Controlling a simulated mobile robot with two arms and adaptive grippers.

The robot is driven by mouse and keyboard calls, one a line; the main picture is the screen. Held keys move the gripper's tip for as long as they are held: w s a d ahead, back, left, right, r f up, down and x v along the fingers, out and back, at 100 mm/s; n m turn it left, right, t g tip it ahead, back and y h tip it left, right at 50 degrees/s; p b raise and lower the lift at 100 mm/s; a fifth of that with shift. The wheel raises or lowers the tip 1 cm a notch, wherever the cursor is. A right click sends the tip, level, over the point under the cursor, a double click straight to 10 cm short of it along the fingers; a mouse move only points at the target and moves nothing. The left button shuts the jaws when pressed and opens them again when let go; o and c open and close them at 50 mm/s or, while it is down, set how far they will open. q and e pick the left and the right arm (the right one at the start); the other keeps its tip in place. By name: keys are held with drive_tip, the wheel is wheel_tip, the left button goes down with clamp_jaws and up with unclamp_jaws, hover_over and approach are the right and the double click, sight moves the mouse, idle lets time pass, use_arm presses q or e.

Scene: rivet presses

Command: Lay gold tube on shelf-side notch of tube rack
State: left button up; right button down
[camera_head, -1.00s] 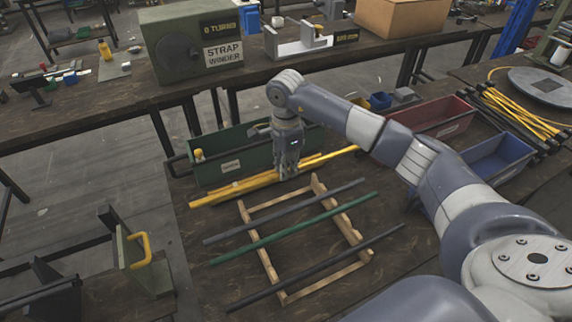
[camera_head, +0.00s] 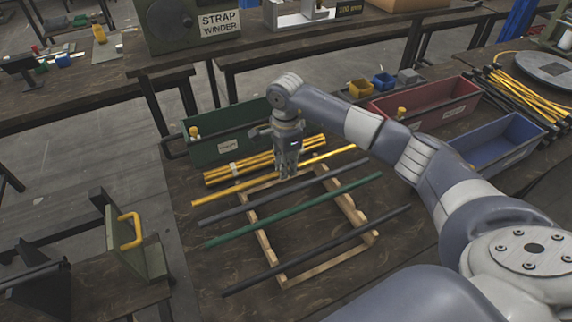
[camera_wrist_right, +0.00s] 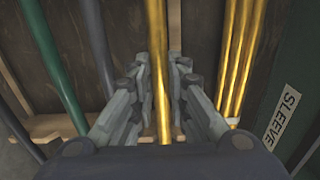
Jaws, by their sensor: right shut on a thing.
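My right gripper (camera_head: 288,176) is shut on a gold tube (camera_head: 235,189), with the tube crossing between its fingers in the right wrist view (camera_wrist_right: 157,75). The tube lies over the upper, bin-side end of the wooden tube rack (camera_head: 263,240), roughly parallel to the tubes on it. I cannot tell whether it touches the rack. A dark grey tube (camera_head: 245,206), a green tube (camera_head: 290,212) and a black tube (camera_head: 320,251) lie across the rack, spaced apart. The notch near the gold tube is hidden by the gripper and tube. My left gripper is not in view.
A bundle of gold tubes (camera_head: 230,172) lies between the rack and a green bin (camera_head: 220,149). A red bin (camera_head: 430,105) and a blue bin (camera_head: 500,145) stand at the right. Dark table surface is bare right of the rack.

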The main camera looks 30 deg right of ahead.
drive_tip(key=c, duration=1.5)
unclamp_jaws()
drive_tip(key=shift+o, duration=0.2)
drive_tip(key=shift+r, duration=0.1)
wheel_tip(320, 180, up, 12)
